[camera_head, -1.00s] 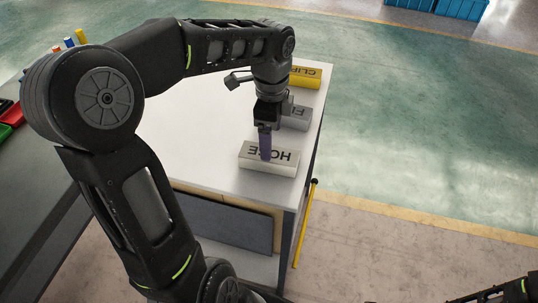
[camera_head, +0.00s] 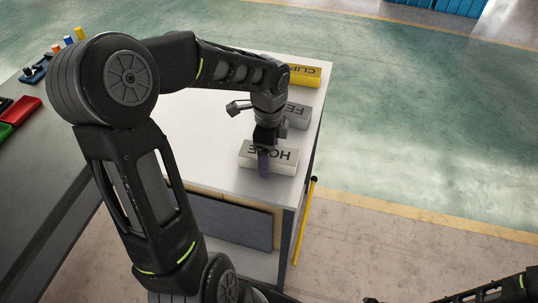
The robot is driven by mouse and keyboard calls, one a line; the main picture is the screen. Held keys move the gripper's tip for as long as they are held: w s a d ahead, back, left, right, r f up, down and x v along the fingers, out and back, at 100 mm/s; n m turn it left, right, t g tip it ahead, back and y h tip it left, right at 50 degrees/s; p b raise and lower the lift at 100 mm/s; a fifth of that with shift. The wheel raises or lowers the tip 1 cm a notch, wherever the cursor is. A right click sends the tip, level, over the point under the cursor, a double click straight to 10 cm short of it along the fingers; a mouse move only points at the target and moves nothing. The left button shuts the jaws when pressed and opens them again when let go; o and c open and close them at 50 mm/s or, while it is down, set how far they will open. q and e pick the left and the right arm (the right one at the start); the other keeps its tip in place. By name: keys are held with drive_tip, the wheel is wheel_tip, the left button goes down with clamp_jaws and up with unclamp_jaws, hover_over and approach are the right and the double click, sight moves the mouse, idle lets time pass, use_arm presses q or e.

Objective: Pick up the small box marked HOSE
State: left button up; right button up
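The small white box marked HOSE (camera_head: 285,167) lies on the white table top (camera_head: 205,135) near its front right corner, its lettering upside down to me. My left gripper (camera_head: 263,164) points down over the box.
A grey box (camera_head: 297,115) stands just behind the HOSE box, and a yellow box marked CLIP (camera_head: 304,75) is farther back. A yellow pole (camera_head: 304,222) leans by the table's right side. Red and green bins (camera_head: 22,112) are at the left. The table's middle is clear.

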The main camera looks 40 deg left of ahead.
use_arm(q)
drive_tip(key=shift+f, duration=0.25)
idle(0.4)
drive_tip(key=c, duration=1.6)
